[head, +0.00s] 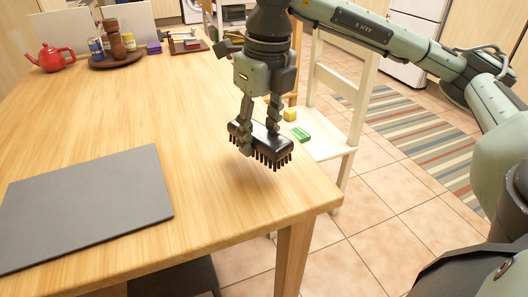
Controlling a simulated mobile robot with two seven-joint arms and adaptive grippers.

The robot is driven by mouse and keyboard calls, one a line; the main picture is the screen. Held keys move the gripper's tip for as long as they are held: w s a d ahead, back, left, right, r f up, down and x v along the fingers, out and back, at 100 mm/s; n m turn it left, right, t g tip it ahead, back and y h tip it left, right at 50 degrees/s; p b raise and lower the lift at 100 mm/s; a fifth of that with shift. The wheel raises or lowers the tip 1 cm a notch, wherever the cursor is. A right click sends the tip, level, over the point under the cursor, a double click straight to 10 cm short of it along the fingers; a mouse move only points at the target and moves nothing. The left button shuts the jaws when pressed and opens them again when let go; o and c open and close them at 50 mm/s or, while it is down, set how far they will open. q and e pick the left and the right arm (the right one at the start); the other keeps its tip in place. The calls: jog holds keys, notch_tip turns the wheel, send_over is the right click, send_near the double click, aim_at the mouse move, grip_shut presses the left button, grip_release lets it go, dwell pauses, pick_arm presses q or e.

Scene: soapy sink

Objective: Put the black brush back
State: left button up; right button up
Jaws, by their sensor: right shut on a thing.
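The black brush (260,138) is a dark oblong block with bristles pointing down. My right gripper (260,132) is shut on it from above, with one finger on each side. The brush is over the right part of the wooden table (120,105), near its right edge; it looks held just above the top, though the exact gap is hard to tell. My left gripper is not in view.
A flat dark grey mat (85,205) lies at the table's front left. A red teapot (50,58) and a round brown tray (116,61) stand at the far end. A white chair (330,148) with yellow and green blocks stands right. The table's middle is clear.

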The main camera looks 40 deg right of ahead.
aim_at(263, 168)
jog(key=shift+s+d+f, duration=0.1)
jog(key=shift+d+f, duration=0.1)
jog(key=shift+d, duration=0.15)
jog(key=shift+d+f, duration=0.1)
jog(key=shift+f, duration=0.2)
notch_tip(263, 168, down, 4)
jog(key=shift+r, duration=0.25)
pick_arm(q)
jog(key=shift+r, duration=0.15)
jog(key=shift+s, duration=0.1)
pick_arm(e)
jog(key=shift+f, duration=0.1)
jog(key=o, duration=1.2)
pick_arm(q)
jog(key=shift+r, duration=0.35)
